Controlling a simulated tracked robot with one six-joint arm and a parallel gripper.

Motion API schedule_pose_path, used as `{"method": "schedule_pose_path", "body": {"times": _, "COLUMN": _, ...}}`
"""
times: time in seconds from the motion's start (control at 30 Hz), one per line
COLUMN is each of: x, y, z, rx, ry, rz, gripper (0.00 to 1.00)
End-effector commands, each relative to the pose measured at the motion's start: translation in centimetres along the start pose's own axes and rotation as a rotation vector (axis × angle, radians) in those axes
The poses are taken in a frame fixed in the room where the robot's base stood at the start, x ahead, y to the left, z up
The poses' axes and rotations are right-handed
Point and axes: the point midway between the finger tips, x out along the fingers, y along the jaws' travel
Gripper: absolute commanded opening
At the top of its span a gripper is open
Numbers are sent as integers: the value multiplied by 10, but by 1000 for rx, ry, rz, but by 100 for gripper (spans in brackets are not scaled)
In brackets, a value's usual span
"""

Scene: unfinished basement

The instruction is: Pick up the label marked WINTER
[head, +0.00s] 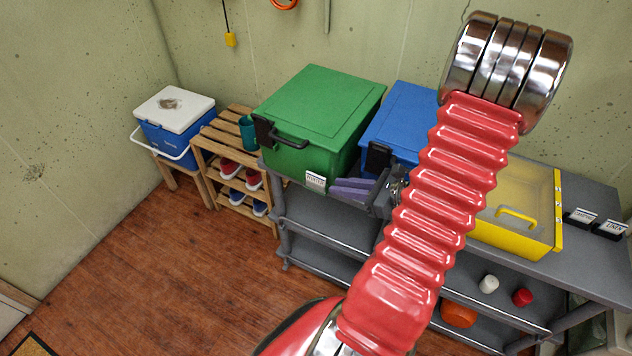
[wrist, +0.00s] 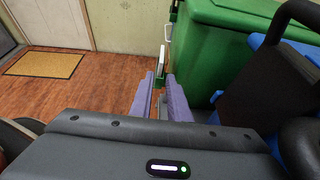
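A small white label (head: 315,182) with dark print stands at the front edge of the grey shelf unit, before the green box; its word is too small to read surely. In the wrist view, a label (wrist: 162,55) shows nearly edge-on, just beyond the fingertips. My gripper (head: 337,188) has purple fingers and is just right of that label in the head view. In the wrist view, my gripper (wrist: 160,77) is open, with a clear gap between the fingers and nothing held. Two other labels, one (head: 582,215) and another (head: 612,228), stand at the right end, reading roughly CAMPING and LINEN.
The green box (head: 320,105) stands close behind the label, with a blue box (head: 400,115) and yellow box (head: 515,215) to its right. A wooden rack (head: 235,140) with shoes and a cooler (head: 175,125) are at left. Wooden floor (head: 150,270) is clear in front.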

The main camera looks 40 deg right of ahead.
Motion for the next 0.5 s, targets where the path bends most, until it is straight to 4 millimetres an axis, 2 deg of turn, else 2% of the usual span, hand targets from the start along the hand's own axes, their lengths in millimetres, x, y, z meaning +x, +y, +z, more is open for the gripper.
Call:
{"method": "schedule_pose_path", "body": {"times": 0.23, "x": 9, "y": 1, "z": 4, "rx": -1, "ry": 0, "rz": 3, "gripper": 16}}
{"method": "schedule_pose_path", "body": {"times": 0.5, "x": 37, "y": 1, "z": 15, "rx": -2, "ry": 1, "rz": 4, "gripper": 16}}
